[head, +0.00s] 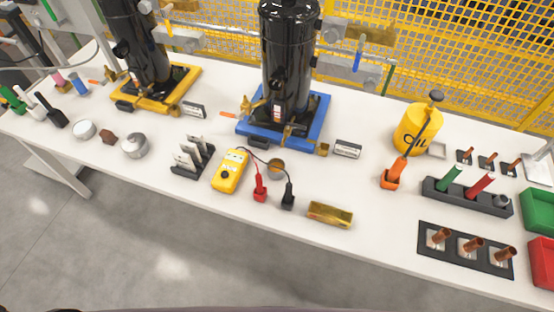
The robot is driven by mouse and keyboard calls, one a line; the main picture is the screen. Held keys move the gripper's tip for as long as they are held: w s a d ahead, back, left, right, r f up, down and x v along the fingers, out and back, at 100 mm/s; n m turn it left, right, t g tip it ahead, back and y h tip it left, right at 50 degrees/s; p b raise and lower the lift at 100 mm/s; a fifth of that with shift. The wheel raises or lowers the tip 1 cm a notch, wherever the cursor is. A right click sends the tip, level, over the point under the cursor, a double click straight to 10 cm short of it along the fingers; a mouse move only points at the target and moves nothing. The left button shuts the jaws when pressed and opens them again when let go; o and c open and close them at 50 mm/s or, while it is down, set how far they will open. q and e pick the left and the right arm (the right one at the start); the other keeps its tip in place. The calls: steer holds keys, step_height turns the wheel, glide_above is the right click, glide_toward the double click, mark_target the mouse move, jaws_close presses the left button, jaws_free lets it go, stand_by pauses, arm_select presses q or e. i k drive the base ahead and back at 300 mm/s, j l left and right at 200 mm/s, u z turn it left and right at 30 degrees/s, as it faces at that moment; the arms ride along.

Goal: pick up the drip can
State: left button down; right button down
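No thing in view is labelled as the drip can. A yellow can (414,130) marked with what looks like "OIL" stands upright at the back right of the white table (330,255). A small round brass-coloured cup (276,169) stands behind the test leads. Neither of my grippers shows.
Two black compressors stand on a yellow base (185,88) and a blue base (258,128). A yellow meter (229,171), a brass block (330,215), a black copper-fitting tray (430,258) and a green bin (538,212) crowd the table. A yellow mesh fence (470,60) stands behind.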

mark_target(275, 173)
steer(key=j+z, duration=0.35)
steer(key=j, duration=0.55)
steer(key=j+z, duration=0.3)
steer(key=j, duration=0.6)
